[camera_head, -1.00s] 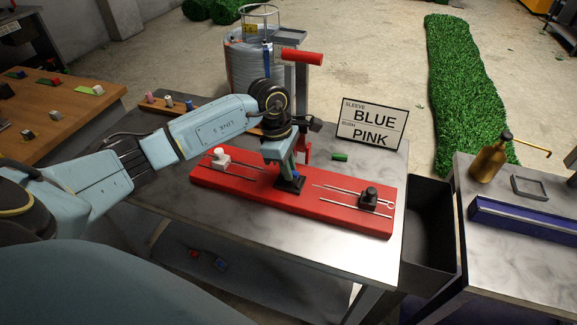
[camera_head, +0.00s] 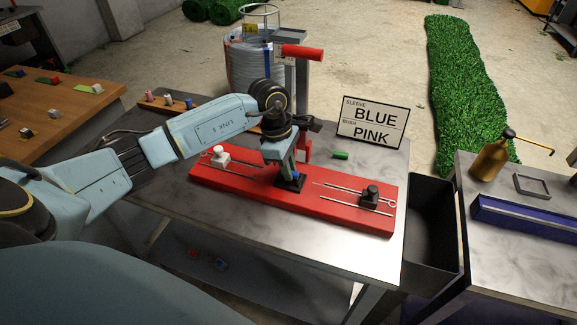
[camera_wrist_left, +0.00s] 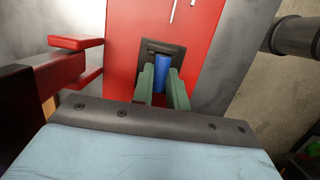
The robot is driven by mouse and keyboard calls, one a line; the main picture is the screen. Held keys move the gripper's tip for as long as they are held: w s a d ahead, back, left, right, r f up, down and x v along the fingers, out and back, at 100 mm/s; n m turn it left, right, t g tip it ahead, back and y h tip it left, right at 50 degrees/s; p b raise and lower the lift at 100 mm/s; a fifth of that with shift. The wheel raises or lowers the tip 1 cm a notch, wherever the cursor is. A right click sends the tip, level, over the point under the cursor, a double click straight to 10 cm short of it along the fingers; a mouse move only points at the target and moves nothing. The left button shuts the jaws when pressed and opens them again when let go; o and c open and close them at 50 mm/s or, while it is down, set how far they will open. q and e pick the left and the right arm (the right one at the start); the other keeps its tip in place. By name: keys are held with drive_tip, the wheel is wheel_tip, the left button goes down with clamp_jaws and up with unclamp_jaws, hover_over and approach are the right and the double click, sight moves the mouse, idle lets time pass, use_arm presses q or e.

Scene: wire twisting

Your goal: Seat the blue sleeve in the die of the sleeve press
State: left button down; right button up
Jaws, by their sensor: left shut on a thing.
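The blue sleeve (camera_wrist_left: 161,70) is upright between the two green fingers of my left gripper (camera_wrist_left: 161,86) in the left wrist view. The gripper is shut on it. Its lower end is at the black die (camera_wrist_left: 176,47) on the red base; I cannot tell whether it is fully inside. In the head view my left gripper (camera_head: 287,168) points down over the die (camera_head: 291,183), and only a bit of blue shows. The sleeve press has a red handle (camera_head: 301,53) raised behind the gripper. My right gripper is not in view.
The red base (camera_head: 330,205) carries a white block (camera_head: 220,155), a black block (camera_head: 370,197) and thin rods. A sign (camera_head: 372,122) reads sleeve BLUE, bush PINK. A green piece (camera_head: 341,155) lies nearby. A wooden rack (camera_head: 200,110) holds small cylinders. A dark bin (camera_head: 433,225) stands right.

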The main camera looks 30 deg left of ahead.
use_arm(q)
drive_tip(key=shift+f+b, duration=0.45)
drive_tip(key=shift+f, duration=0.1)
drive_tip(key=c, duration=1.3)
unclamp_jaws()
drive_tip(key=shift+f, duration=0.1)
drive_tip(key=v, duration=1.3)
drive_tip(key=shift+r+b, duration=0.35)
